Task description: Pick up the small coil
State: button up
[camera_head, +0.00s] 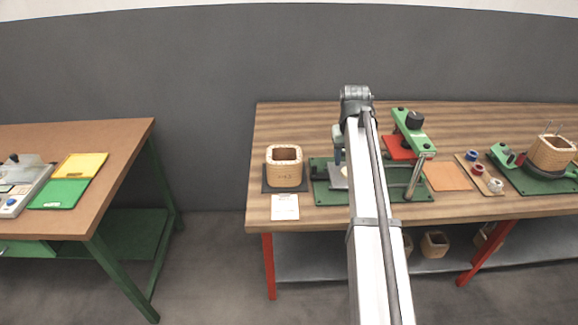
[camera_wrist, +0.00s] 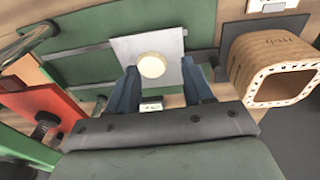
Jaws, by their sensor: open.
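A wooden, square-framed coil with an open hollow top (camera_head: 284,172) stands upright on a dark mat at the left of the table. In the wrist view it (camera_wrist: 262,66) is to the right of my gripper, apart from the fingers. A second, similar coil (camera_head: 551,155) sits on a green fixture at the far right. I cannot tell from size alone which is the small one. My gripper (camera_wrist: 158,67) is open and empty, above a grey plate with a round cream disc (camera_wrist: 151,66). In the head view my arm mostly hides the gripper.
A green base (camera_head: 325,188) and a green clamp-like tool (camera_head: 409,130) stand mid-table, near a red pad. A white card (camera_head: 285,207) lies in front of the left coil. Small spools lie on a board (camera_head: 480,176). More coils (camera_head: 434,244) stand on the lower shelf.

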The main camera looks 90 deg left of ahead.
send_near(299, 155)
jog(key=r, duration=0.1)
jog(key=shift+g, duration=0.3)
jog(key=f, duration=0.9)
jog(key=a+f, duration=0.1)
jog(key=f, duration=0.3)
jog(key=shift+w+a+f, duration=0.1)
jog(key=shift+w+f, duration=0.05)
jog(key=shift+w, duration=0.15)
grip_shut()
